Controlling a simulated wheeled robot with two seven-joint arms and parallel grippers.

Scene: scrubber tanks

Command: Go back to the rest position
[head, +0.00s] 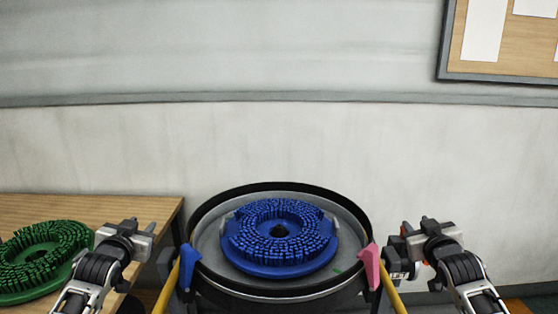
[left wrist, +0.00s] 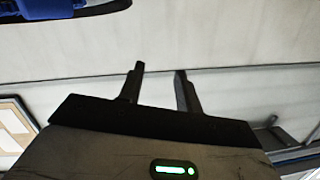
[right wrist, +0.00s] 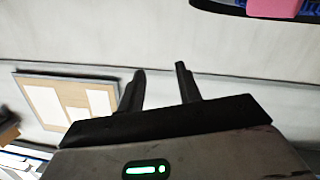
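My left gripper (head: 139,224) is in front of the left table, left of the round tank. It is open and empty, and its two spread fingers also show in the left wrist view (left wrist: 160,68). My right gripper (head: 416,225) is to the right of the tank. It is open and empty, with its fingers apart in the right wrist view (right wrist: 160,68). Neither gripper touches the tank or a brush.
A blue round brush (head: 280,264) lies in the tank (head: 208,242). A blue lever (head: 187,267) and a pink lever (head: 369,267) stand at its sides. A green brush (head: 30,280) lies on the wooden table (head: 60,207). A notice board (head: 520,60) hangs on the wall.

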